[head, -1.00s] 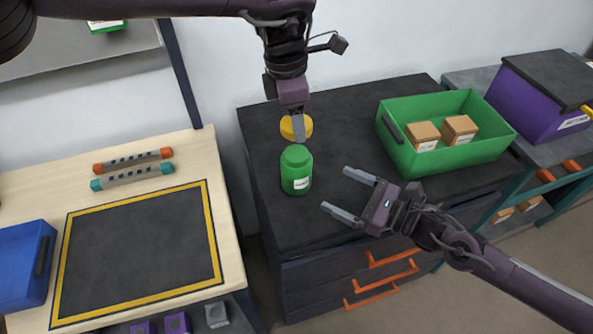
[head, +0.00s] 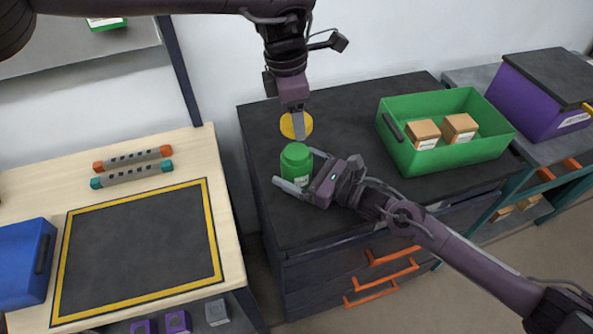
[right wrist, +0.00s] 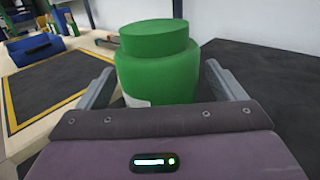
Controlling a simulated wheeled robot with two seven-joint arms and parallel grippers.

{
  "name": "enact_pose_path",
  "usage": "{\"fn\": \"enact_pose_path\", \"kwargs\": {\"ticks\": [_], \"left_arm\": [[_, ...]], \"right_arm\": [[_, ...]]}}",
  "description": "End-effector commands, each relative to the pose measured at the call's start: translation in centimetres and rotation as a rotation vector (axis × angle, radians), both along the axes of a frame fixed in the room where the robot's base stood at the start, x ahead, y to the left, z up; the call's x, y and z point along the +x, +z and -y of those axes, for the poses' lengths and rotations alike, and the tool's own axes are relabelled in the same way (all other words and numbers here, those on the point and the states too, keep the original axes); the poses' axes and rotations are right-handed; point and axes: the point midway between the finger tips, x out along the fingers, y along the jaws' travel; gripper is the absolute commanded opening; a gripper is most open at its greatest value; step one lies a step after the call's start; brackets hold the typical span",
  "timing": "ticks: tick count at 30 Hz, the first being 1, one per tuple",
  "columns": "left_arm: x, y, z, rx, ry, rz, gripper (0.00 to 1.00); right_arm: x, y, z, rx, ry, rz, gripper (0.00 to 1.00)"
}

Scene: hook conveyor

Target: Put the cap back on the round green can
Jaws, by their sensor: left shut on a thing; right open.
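The round green can (head: 296,160) stands upright on the dark cabinet top. It also fills the middle of the right wrist view (right wrist: 155,70). My right gripper (head: 293,168) is open, with one finger on each side of the can; whether either finger touches it I cannot tell. The yellow cap (head: 290,127) is behind the can in the head view. My left gripper (head: 299,136) points down and is shut on the cap, which is partly hidden by its fingers.
A green bin (head: 400,150) with two brown boxes (head: 459,128) stands to the right on the cabinet (head: 350,215). A purple box (head: 535,105) is further right. A wooden table with a dark, yellow-edged mat (head: 140,250) is at the left.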

Motion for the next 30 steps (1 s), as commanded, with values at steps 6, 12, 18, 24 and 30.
{"fn": "enact_pose_path", "kwargs": {"ticks": [6,12,18,24,30], "left_arm": [[0.0,0.0,0.0,0.0,0.0,0.0,0.35],[0.0,0.0,0.0,0.0,0.0,0.0,0.35],[0.0,0.0,0.0,0.0,0.0,0.0,0.35],[0.0,0.0,0.0,0.0,0.0,0.0,0.35],[-0.1,-2.3,0.0,-0.001,0.001,-0.004,0.35]], "right_arm": [[0.1,0.0,0.0,-0.001,0.0,-0.001,0.89],[0.0,0.0,0.0,0.0,0.0,0.0,0.71],[0.0,0.0,0.0,0.0,0.0,0.0,0.45],[0.0,0.0,0.0,0.0,-0.001,0.0,0.23],[0.0,0.0,0.0,0.0,-0.001,0.0,0.23]]}}
